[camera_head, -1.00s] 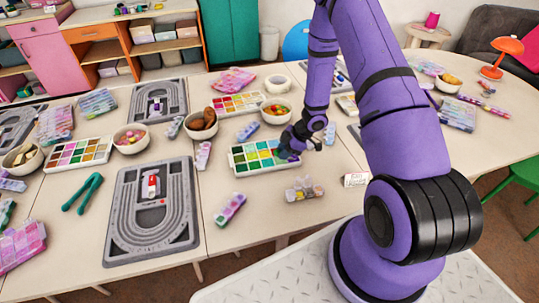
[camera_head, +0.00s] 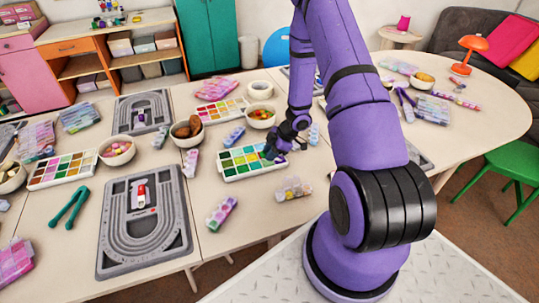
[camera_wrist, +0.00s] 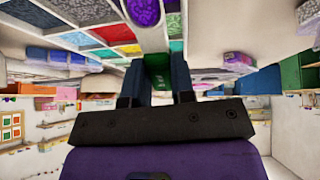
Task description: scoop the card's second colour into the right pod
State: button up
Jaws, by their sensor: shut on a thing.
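My gripper (camera_head: 270,153) is low over the right part of a white bead tray (camera_head: 223,176) with green, yellow and blue compartments. In the wrist view my gripper (camera_wrist: 158,85) is shut on a scoop's green handle (camera_wrist: 158,72). A pale stem leads from it to a round end with purple beads (camera_wrist: 145,10), cut by the frame's top. A small clear group of pods (camera_head: 294,188) stands in front of the tray, to the right; I cannot tell the single pods apart. I cannot make out the card in the head view.
A grey bead board (camera_head: 112,245), teal tweezers (camera_head: 70,207) and a bead tube (camera_head: 221,212) lie to the left. Bowls (camera_head: 261,124) and another bead tray (camera_head: 222,101) stand behind. The table is clear between the tube and the pods.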

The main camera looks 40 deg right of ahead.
aim_at(263, 153)
jog(key=shift+a+r, duration=0.15)
jog(key=shift+r, duration=0.7)
jog(key=shift+w+a+r+h, duration=0.15)
jog(key=shift+w+a+h, duration=0.05)
jog(key=shift+a+h, duration=0.35)
jog(key=h, duration=0.1)
jog(key=g+h, duration=0.1)
jog(key=shift+w+a+r+h, duration=0.1)
jog(key=shift+a+r+h, duration=0.05)
jog(key=shift+a+h, duration=0.25)
jog(key=shift+a+r+g+h, duration=0.1)
jog(key=shift+r+g+h, duration=0.35)
jog(key=shift+h, duration=0.4)
jog(key=shift+r, duration=0.1)
